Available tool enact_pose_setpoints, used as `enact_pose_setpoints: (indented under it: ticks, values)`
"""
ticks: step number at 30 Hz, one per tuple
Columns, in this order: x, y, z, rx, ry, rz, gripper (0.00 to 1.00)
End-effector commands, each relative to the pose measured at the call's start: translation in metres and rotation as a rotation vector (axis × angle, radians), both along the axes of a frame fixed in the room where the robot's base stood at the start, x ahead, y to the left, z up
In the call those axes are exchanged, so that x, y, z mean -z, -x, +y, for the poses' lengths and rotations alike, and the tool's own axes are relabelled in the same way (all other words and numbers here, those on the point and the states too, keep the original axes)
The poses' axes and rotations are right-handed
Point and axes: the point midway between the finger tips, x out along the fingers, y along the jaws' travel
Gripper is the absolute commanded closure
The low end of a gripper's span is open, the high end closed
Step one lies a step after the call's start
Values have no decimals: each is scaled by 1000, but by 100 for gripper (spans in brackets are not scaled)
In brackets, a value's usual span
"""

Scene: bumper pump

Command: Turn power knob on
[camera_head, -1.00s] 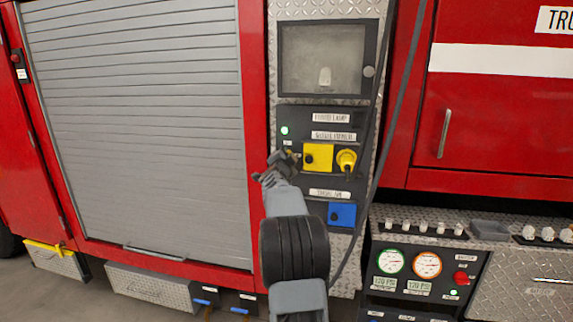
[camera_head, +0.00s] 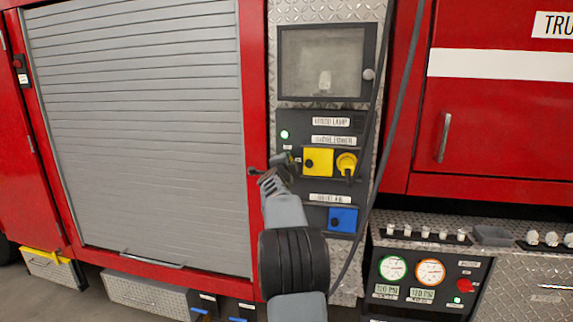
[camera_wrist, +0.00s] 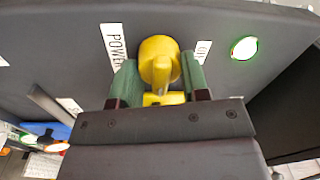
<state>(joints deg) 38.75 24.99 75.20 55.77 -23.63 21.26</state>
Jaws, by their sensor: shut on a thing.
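The yellow power knob (camera_wrist: 160,58) is in the wrist view, on a dark panel beside a white label reading POWER (camera_wrist: 114,46). My gripper (camera_wrist: 161,82) has its two green fingers on either side of the knob's raised grip and is shut on it. In the head view my gripper (camera_head: 290,163) is at the left part of the control panel (camera_head: 296,122), and it hides the knob there. A green indicator light (camera_wrist: 245,48) is lit near the knob; it also shows lit in the head view (camera_head: 284,134).
Right of my gripper are a yellow socket cover (camera_head: 318,161) and a yellow plug (camera_head: 346,163). A blue cover (camera_head: 342,219) sits below. A dark cable (camera_head: 372,190) hangs along the panel's right side. A grey roller shutter (camera_head: 140,130) is at left.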

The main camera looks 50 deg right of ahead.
Motion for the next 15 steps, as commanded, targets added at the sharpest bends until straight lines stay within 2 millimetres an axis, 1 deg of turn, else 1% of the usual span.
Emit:
enact_pose_setpoints:
  ticks: [7, 8, 15]
  values:
    - [0, 0, 0, 0, -2, -3, 82]
    - [0, 0, 0, 0, -2, -3, 55]
    - [0, 0, 0, 0, -1, -2, 33]
